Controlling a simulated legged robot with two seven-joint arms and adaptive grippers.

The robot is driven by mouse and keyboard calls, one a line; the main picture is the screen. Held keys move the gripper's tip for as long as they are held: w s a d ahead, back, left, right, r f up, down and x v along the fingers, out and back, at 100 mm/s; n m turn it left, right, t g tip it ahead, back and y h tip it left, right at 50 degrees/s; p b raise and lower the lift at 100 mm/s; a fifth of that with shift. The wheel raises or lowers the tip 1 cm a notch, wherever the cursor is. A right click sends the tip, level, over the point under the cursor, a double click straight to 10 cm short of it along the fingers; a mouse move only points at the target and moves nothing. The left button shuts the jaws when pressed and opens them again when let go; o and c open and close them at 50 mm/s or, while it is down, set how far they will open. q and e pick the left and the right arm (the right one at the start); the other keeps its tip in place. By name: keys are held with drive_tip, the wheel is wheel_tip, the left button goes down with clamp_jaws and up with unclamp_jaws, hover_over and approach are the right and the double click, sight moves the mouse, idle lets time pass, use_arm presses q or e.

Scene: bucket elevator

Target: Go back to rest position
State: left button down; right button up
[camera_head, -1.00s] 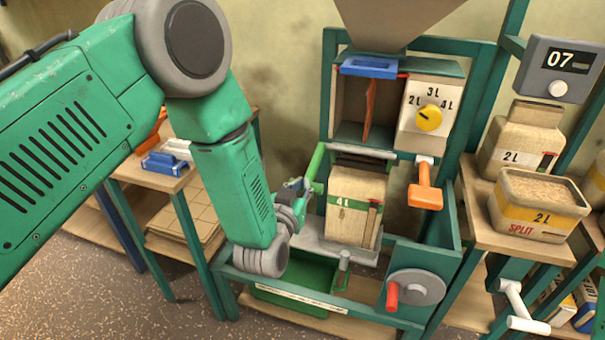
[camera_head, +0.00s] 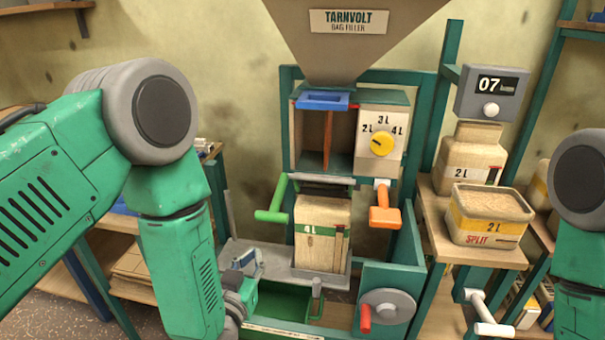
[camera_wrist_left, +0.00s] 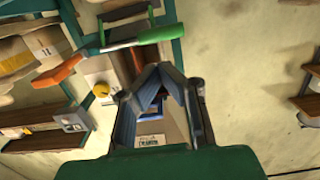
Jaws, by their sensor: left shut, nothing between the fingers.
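My left gripper (camera_head: 245,262) hangs low in front of the bag filler's frame in the head view, left of the bag. In the left wrist view its fingers (camera_wrist_left: 155,72) meet at the tips, with nothing between them. The green lever (camera_head: 271,214) sticks out to the left above the gripper, apart from it; it also shows in the left wrist view (camera_wrist_left: 158,35). My right arm (camera_head: 580,215) shows only in part at the right edge; its gripper is out of view.
A bag (camera_head: 322,233) stands under the filler, near the orange handle (camera_head: 385,215). A crank wheel (camera_head: 390,308) is at the lower front. The right shelf holds a 2 L bag (camera_head: 468,160) and an open SPLIT container (camera_head: 488,235). A green bin (camera_head: 275,302) sits below.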

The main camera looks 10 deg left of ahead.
use_arm(q)
drive_tip(key=s+a+f+g, duration=0.4)
drive_tip(key=s+f+g, duration=0.2)
drive_tip(key=s+f, duration=0.3)
drive_tip(key=s+a+f+g, duration=0.3)
drive_tip(key=s+f+g, duration=0.2)
drive_tip(key=s, duration=0.6)
drive_tip(key=s+a+f+g, duration=0.4)
drive_tip(key=s+g, duration=0.1)
drive_tip(key=s, duration=0.5)
drive_tip(key=shift+s+f+y, duration=0.3)
drive_tip(key=shift+s+f, duration=0.1)
drive_tip(key=shift+w+a+f, duration=0.1)
drive_tip(key=shift+w, duration=0.05)
